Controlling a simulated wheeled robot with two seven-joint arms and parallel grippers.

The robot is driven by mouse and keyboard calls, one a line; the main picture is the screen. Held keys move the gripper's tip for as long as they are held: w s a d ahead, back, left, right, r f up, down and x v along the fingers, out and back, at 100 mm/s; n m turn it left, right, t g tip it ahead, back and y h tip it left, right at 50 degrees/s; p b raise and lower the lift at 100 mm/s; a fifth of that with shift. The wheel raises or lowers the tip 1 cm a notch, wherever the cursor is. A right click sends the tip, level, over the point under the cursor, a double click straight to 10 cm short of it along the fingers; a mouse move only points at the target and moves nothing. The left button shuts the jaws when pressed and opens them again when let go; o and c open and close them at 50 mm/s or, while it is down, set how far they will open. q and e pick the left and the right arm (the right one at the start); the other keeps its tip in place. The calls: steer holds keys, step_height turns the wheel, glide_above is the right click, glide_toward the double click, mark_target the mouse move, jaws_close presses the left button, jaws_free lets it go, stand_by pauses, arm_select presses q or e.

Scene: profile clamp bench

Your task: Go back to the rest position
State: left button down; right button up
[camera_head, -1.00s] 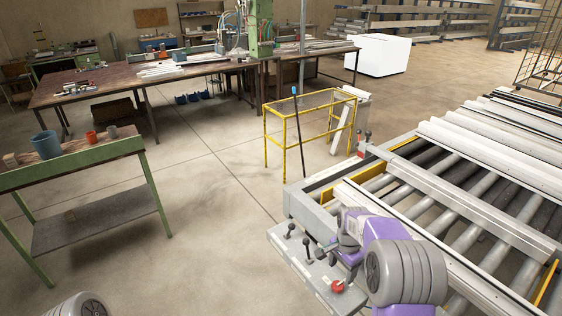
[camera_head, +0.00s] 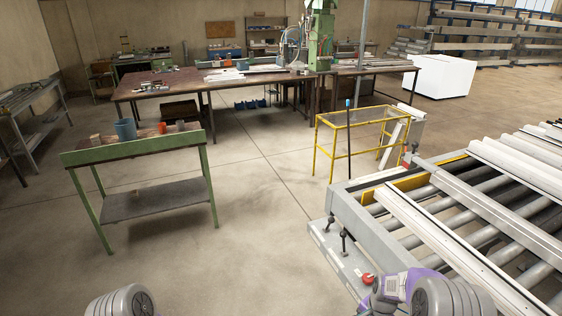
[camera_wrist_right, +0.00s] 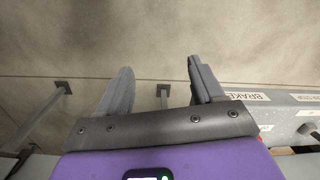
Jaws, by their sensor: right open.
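In the head view my purple right wrist is at the bottom edge, beside the control panel (camera_head: 335,256); the fingers cannot be made out there. The panel has two black levers and a red knob (camera_head: 367,279). In the wrist view the panel (camera_wrist_right: 285,118), with a label reading "BRAKE", is to the right of the fingers, apart from them. My left gripper is not in view; only part of my left arm shows at the bottom left.
A roller conveyor (camera_head: 440,217) with long pale profiles (camera_head: 465,250) fills the right side. A yellow frame (camera_head: 333,150) stands behind the panel. A green bench (camera_head: 135,148) with a blue cup (camera_head: 125,130) is at left. The floor between bench and panel is clear.

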steer(key=s+a+f+n+y+b, duration=0.1)
steer(key=s+a+f+n, duration=0.3)
steer(key=s+a+f, duration=0.4)
steer(key=s+a+f+n+y+b, duration=0.2)
steer(key=s+a+f+n, duration=0.2)
steer(key=s+a+f, duration=0.4)
steer(key=s, duration=0.4)
steer(key=shift+s, duration=0.3)
steer(key=shift+r, duration=0.1)
